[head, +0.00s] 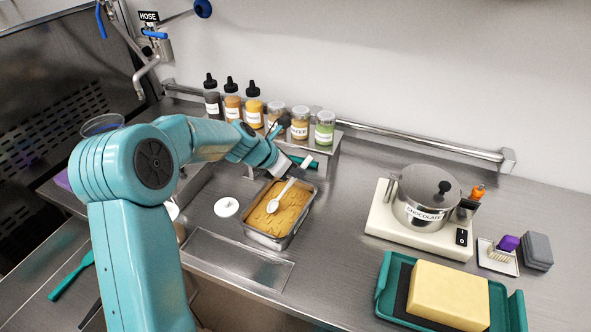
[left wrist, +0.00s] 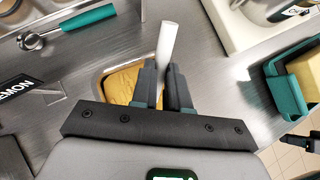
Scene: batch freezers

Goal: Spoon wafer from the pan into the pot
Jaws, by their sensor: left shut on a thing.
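My left gripper (head: 292,169) is above the far edge of the metal pan (head: 277,241). It is shut on a white spoon (head: 273,206), whose bowl is over the tan, scored wafer (head: 258,223) filling the pan. I cannot tell whether the bowl touches the wafer. In the left wrist view the spoon's handle (left wrist: 167,42) sticks up between the gripper fingers (left wrist: 160,75), with part of the wafer (left wrist: 122,83) behind.
A white round lid (head: 227,207) lies left of the pan. Bottles and jars (head: 300,124) stand on a rack behind. A teal tray (head: 384,283) with a yellow block (head: 448,293) is at front right. Bare counter (head: 340,215) lies between pan and hot plate.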

